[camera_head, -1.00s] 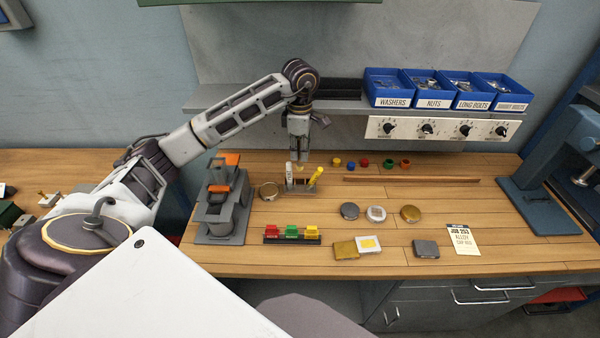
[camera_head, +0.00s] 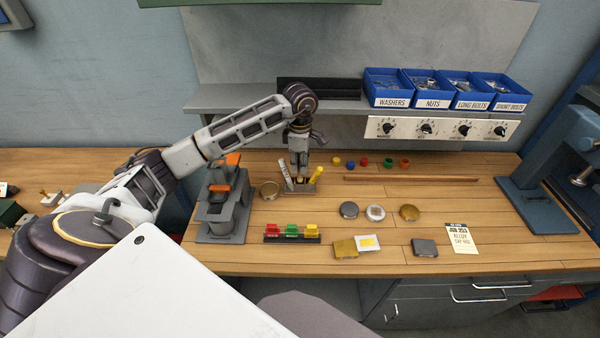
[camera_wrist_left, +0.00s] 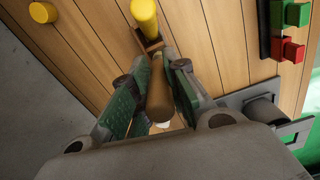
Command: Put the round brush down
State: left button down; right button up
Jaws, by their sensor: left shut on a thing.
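My left gripper (camera_head: 300,178) points down at the small wooden holder (camera_head: 302,190) on the bench. In the left wrist view, my left gripper (camera_wrist_left: 155,100) is shut on the round brush, whose brown cylindrical handle (camera_wrist_left: 159,88) lies between the green finger pads. The brush's lower end is hidden, so I cannot tell whether it is inside the holder. The holder carries a yellow marker (camera_head: 317,174) on its right, and a white marker (camera_head: 285,167) stands on its left. The yellow marker also shows in the left wrist view (camera_wrist_left: 146,16). My right gripper is not in view.
A rack of coloured blocks (camera_head: 291,236) is in front. Several small coloured caps (camera_head: 364,162) lie behind right. Blue bins (camera_head: 432,90) stand on the shelf. Bare wood lies right of the holder.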

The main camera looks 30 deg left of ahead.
pick_arm(q)
jog(key=shift+f+p, duration=0.3)
jog(key=shift+f, duration=1.65)
jog(key=shift+f, duration=0.25)
jog(key=c, duration=1.4)
grip_release()
jog(key=shift+a+r+b, duration=0.1)
jog(key=shift+r+b, duration=0.75)
jog(key=shift+r, duration=1.8)
jog(key=shift+r+b, duration=0.45)
jog(key=shift+r, duration=3.85)
